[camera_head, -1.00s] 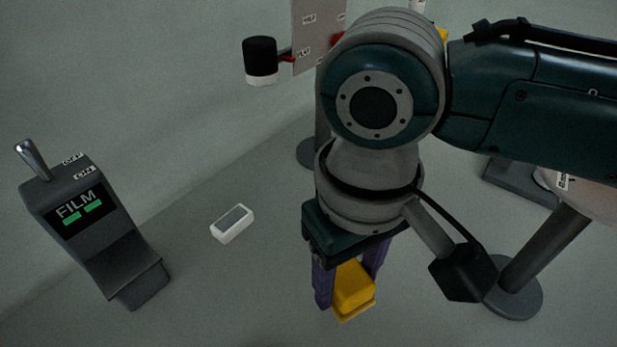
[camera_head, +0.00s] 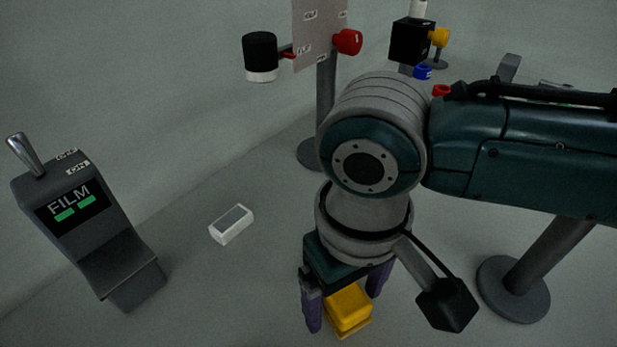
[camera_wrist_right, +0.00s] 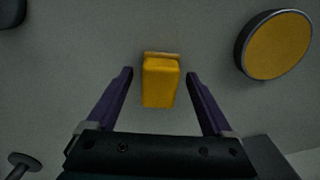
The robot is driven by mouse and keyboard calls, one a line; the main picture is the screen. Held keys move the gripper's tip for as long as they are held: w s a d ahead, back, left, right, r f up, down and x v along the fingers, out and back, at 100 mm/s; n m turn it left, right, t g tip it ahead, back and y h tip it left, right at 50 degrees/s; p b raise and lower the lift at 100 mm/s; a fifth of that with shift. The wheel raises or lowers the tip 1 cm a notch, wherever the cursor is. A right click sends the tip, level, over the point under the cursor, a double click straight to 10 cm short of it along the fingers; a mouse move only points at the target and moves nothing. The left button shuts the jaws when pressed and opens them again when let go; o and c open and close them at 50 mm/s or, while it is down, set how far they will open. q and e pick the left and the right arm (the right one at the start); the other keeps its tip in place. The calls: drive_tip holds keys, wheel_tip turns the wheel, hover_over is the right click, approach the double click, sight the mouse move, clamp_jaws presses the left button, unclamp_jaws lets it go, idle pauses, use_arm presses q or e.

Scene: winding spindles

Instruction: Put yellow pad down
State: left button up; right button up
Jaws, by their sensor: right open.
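The yellow pad (camera_head: 348,307) is a small yellow block with a thin tan layer along one edge. It is at the bottom middle of the head view. My right gripper (camera_head: 342,312) is above and around it, with its purple fingers apart. In the right wrist view the pad (camera_wrist_right: 160,82) lies between the fingertips (camera_wrist_right: 159,75), with a gap on both sides. I cannot tell for sure whether the pad rests on the grey surface. My left gripper is not in view.
A FILM box (camera_head: 80,215) with a lever stands at the left. A small white box (camera_head: 232,224) lies left of the gripper. A post with a round base (camera_head: 513,289) stands at the right. A large yellow-faced disc (camera_wrist_right: 277,46) shows in the right wrist view. Grey surface between is clear.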

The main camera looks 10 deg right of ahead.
sight(346, 296)
wheel_tip(346, 296, up, 12)
drive_tip(key=p, duration=0.3)
drive_tip(key=s+a+f+n+t+y, duration=0.1)
drive_tip(key=s+a+y, duration=0.3)
drive_tip(key=s+a, duration=0.1)
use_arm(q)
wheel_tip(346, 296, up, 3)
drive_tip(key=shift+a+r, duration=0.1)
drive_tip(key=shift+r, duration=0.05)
use_arm(e)
drive_tip(key=s+d+f+m+t+h, duration=0.1)
drive_tip(key=s+d, duration=0.6)
drive_tip(key=d, duration=0.7)
drive_tip(key=m+t+h, duration=0.1)
drive_tip(key=h, duration=0.1)
drive_tip(key=shift+d+f+h, duration=0.15)
drive_tip(key=shift+f+h, duration=0.05)
drive_tip(key=shift+h, duration=0.1)
drive_tip(key=shift+r, duration=0.1)
